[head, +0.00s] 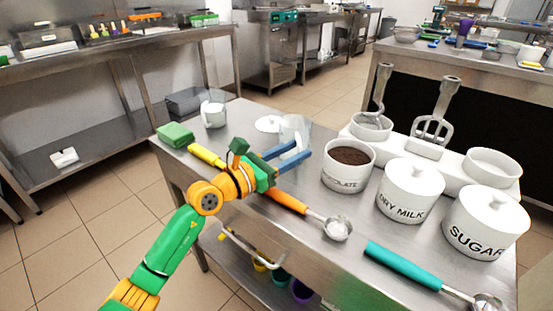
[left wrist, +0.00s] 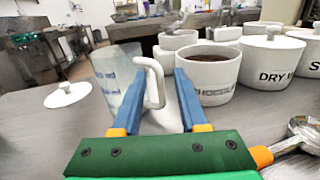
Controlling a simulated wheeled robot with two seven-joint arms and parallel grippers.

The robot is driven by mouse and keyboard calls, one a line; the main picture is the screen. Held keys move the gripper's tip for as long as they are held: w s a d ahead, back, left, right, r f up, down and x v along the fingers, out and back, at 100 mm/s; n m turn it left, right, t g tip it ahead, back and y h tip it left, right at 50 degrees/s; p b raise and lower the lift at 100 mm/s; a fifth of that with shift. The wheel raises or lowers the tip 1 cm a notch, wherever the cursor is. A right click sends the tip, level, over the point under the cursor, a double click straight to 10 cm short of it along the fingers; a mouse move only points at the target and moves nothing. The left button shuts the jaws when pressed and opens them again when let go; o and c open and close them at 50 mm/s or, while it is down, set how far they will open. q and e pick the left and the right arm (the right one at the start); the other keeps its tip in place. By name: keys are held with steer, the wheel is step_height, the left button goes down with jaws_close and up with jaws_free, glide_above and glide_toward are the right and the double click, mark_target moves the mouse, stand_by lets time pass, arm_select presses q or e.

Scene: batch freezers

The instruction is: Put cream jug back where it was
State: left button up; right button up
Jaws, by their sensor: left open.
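A clear jug (head: 296,126) with a white handle stands on the steel table, partly behind my left gripper (head: 304,149). In the left wrist view the jug (left wrist: 112,72) shows blue printing, and its white handle (left wrist: 153,82) lies between the two blue fingers (left wrist: 159,71). My left gripper is open, with one finger on each side of the handle. I cannot tell whether the fingers touch it. A second clear vessel (head: 213,114) with white contents stands at the table's far left corner. I cannot tell which one is called the cream jug. My right gripper is not in view.
The open chocolate pot (head: 348,166), dry milk pot (head: 410,190) and sugar pot (head: 486,222) stand to the right. An orange-handled scoop (head: 287,202) and a teal-handled scoop (head: 402,264) lie in front.

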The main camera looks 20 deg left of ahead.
arm_select(q)
steer(key=b+v, duration=0.1)
steer(key=v, duration=0.8)
steer(key=shift+s+a+f, duration=0.15)
steer(key=shift+s, duration=0.2)
steer(key=shift+s+a, duration=0.15)
steer(key=shift+s, duration=0.15)
